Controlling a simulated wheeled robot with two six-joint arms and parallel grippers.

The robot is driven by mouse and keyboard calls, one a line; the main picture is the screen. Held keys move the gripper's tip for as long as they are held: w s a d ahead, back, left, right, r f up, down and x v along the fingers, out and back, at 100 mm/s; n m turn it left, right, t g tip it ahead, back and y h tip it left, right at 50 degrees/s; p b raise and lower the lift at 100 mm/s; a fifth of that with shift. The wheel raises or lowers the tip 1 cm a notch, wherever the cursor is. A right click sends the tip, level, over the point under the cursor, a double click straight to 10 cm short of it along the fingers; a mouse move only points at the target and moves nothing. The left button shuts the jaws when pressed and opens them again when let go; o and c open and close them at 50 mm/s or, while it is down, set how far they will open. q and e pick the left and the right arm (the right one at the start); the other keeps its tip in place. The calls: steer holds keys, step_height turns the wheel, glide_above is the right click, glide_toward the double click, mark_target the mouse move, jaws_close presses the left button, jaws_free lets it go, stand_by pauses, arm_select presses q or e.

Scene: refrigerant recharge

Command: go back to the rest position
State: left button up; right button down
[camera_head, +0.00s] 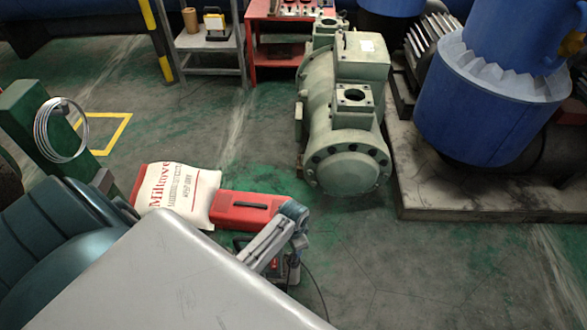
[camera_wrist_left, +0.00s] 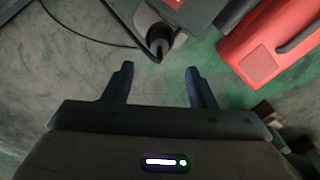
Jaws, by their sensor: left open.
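My left gripper (camera_wrist_left: 157,82) shows in the left wrist view, with its two dark fingers apart and nothing between them. Bare floor shows between and beyond the fingers. I cannot make out the left gripper in the head view. My right gripper is in neither view.
A red case (camera_head: 245,210), also in the left wrist view (camera_wrist_left: 262,62), lies beside a white printed sack (camera_head: 178,190). A black cable (camera_wrist_left: 85,40) runs near the fingers. A green compressor (camera_head: 345,110) stands behind. A smooth grey surface (camera_head: 165,275) fills the lower front. Floor at right front is clear.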

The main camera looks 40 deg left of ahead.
arm_select(q)
steer(key=shift+r, duration=0.4)
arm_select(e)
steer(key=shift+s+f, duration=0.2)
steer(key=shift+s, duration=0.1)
